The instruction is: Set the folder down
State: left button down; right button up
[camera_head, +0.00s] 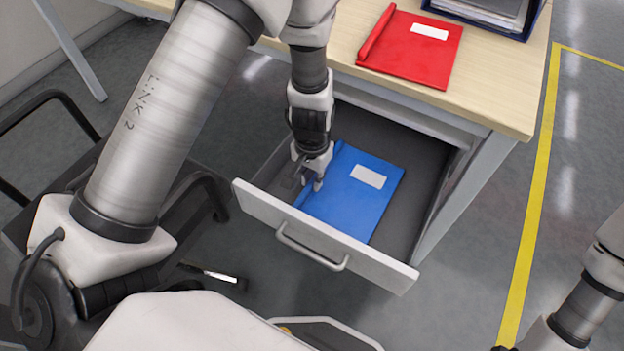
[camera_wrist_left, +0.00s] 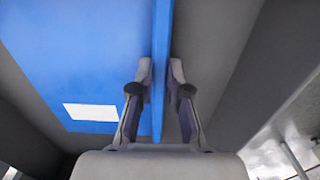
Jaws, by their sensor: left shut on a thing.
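A blue folder (camera_head: 352,200) with a white label lies in or just above the open drawer (camera_head: 405,235); I cannot tell if it touches the drawer floor. My left gripper (camera_head: 312,180) is at the folder's left edge, inside the drawer. In the left wrist view, the fingers of my left gripper (camera_wrist_left: 160,85) are shut on the raised spine of the blue folder (camera_wrist_left: 90,60), one on each side. A red folder (camera_head: 412,45) with a white label lies on the desk top. My right gripper is not clearly in view; only part of the right arm shows at the lower right.
The drawer has a pale front with a handle (camera_head: 310,253) and is pulled out from the wooden desk (camera_head: 500,95). A dark blue tray or binder with papers (camera_head: 490,12) stands at the desk's back. A yellow line (camera_head: 535,185) runs along the grey floor.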

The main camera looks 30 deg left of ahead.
pick_arm(q)
jog(key=shift+f, duration=0.2)
jog(key=c, duration=1.1)
grip_release()
jog(key=shift+c, duration=0.2)
jog(key=shift+r, duration=0.15)
jog(key=shift+r, duration=0.35)
notch_tip(320, 180, up, 11)
jog(key=p, duration=0.4)
jog(key=shift+r, duration=0.2)
